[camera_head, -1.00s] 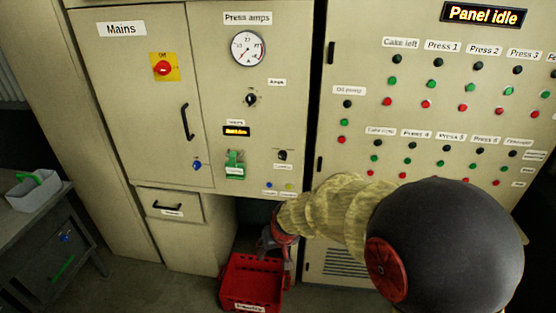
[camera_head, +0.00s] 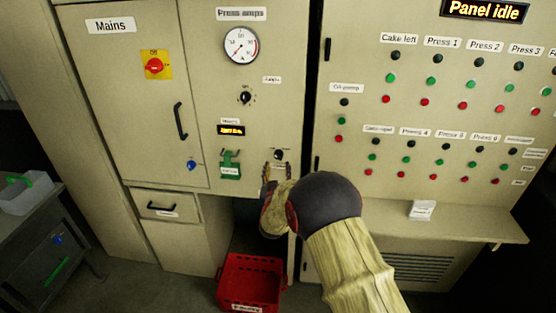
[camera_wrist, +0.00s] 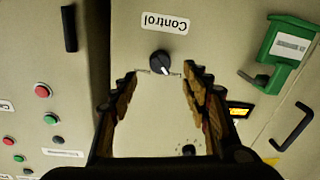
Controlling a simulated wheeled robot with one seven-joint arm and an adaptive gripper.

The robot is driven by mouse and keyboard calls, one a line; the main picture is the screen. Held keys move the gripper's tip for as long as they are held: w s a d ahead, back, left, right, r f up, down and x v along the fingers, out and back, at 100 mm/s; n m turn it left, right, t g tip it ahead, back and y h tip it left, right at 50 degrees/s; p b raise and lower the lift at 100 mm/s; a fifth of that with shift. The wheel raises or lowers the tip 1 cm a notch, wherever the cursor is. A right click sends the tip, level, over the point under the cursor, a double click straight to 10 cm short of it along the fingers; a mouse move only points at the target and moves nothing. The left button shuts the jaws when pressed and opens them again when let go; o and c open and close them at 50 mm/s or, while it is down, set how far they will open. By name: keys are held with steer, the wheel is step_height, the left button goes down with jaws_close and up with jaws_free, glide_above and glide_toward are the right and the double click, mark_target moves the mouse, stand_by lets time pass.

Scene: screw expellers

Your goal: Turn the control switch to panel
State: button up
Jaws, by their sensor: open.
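The control switch (camera_wrist: 160,63) is a black rotary knob with a white pointer line, under a white "Control" label (camera_wrist: 165,22) that appears upside down in the wrist view. In the head view the control switch (camera_head: 279,155) sits on the cabinet panel, right of the green lever. The small position marks beside the knob are too small to read. My gripper (camera_wrist: 160,88) is open, with one finger on each side below the knob in the wrist view. In the head view my gripper (camera_head: 277,172) is just below the switch. Contact with the panel cannot be told.
The green lever (camera_head: 231,165) is left of the switch. A black selector (camera_head: 245,97) is above it. Rows of coloured buttons fill the right panel. A small shelf (camera_head: 460,226) juts out at right. A red crate (camera_head: 250,285) stands on the floor below.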

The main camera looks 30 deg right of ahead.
mark_target(278, 158)
steer(key=b+x, duration=0.1)
steer(key=x, duration=0.5)
steer(key=shift+w+d, duration=0.2)
steer(key=shift+w, duration=0.1)
steer(key=shift+c, duration=0.7)
steer(key=c, duration=1)
